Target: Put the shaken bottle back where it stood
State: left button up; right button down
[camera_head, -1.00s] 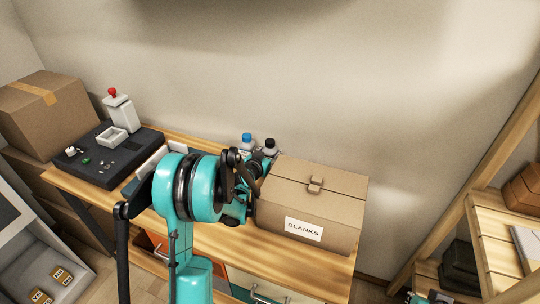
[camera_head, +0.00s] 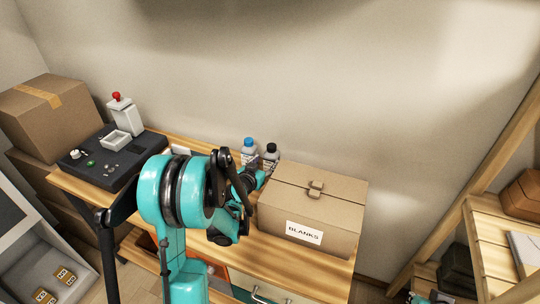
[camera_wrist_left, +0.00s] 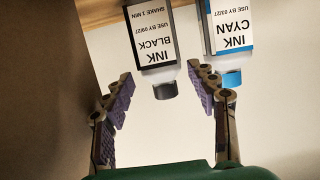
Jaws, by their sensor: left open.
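A black-capped ink bottle (camera_head: 270,155) stands at the back of the bench beside the box. A blue-capped ink bottle (camera_head: 248,150) stands just left of it. My left gripper (camera_wrist_left: 162,84) is open and empty. In the left wrist view, which is upside down, the bottle labelled "INK BLACK" (camera_wrist_left: 153,45) shows just beyond and between the fingertips, apart from them. The "INK CYAN" bottle (camera_wrist_left: 230,38) stands beside it, past the right-hand finger. In the head view my left wrist hides the lower parts of the bottles.
The cardboard box labelled "BLANKS" (camera_head: 312,211) stands close to the right of the bottles. A dark press unit (camera_head: 105,160) with a white tray sits at the bench's left. Another carton (camera_head: 45,108) is at the far left. The front right bench top is clear.

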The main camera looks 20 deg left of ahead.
pick_arm(q)
jog(key=p+v, duration=0.1)
jog(key=v, duration=0.4)
jog(key=shift+s, duration=0.25)
